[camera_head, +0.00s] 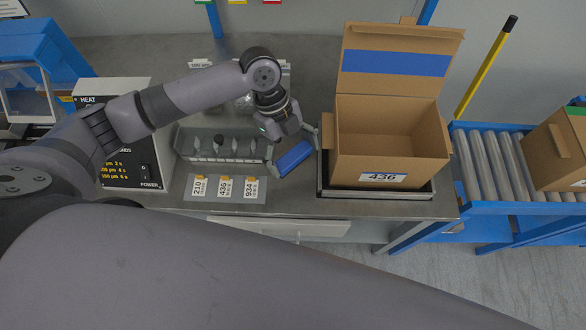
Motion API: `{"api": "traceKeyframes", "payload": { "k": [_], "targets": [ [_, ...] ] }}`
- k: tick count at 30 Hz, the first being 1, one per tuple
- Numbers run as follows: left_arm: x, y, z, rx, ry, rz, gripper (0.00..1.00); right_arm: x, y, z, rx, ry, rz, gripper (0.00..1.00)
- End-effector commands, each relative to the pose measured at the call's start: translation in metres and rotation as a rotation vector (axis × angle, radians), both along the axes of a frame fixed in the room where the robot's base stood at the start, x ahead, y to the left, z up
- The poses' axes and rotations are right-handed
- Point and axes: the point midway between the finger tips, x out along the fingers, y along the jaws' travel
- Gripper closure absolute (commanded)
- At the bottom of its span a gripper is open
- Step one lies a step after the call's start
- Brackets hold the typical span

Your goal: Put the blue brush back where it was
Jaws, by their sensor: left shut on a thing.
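The blue brush (294,158) is a short blue block in the middle of the view, between the grey rack and the open cardboard box. My left gripper (291,150) comes down from above and is shut on the blue brush, with a finger on each side of it. The brush is tilted in the picture. I cannot tell whether it touches the table. My right gripper is not in view.
An open cardboard box (385,140) marked 436 stands right of the brush on a dark tray. A grey rack (215,153) and numbered tags (224,188) lie left. A white control box (125,175) is farther left. A roller conveyor (490,165) is at the right.

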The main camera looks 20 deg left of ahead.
Motion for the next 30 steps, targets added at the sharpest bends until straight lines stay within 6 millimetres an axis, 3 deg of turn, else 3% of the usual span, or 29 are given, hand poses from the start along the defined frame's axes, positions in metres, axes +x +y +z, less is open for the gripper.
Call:
{"api": "traceKeyframes", "payload": {
  "k": [4, 18, 30],
  "targets": [
    [-0.001, -0.001, -0.032, 0.000, 0.004, 0.001, 0.43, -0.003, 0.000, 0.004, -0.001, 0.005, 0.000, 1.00],
    [0.000, -0.001, -0.087, -0.001, 0.000, 0.001, 0.43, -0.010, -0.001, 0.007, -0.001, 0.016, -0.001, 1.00],
    [0.000, -0.001, -0.094, 0.000, -0.001, 0.000, 0.43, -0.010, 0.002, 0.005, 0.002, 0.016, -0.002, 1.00]
  ]
}}
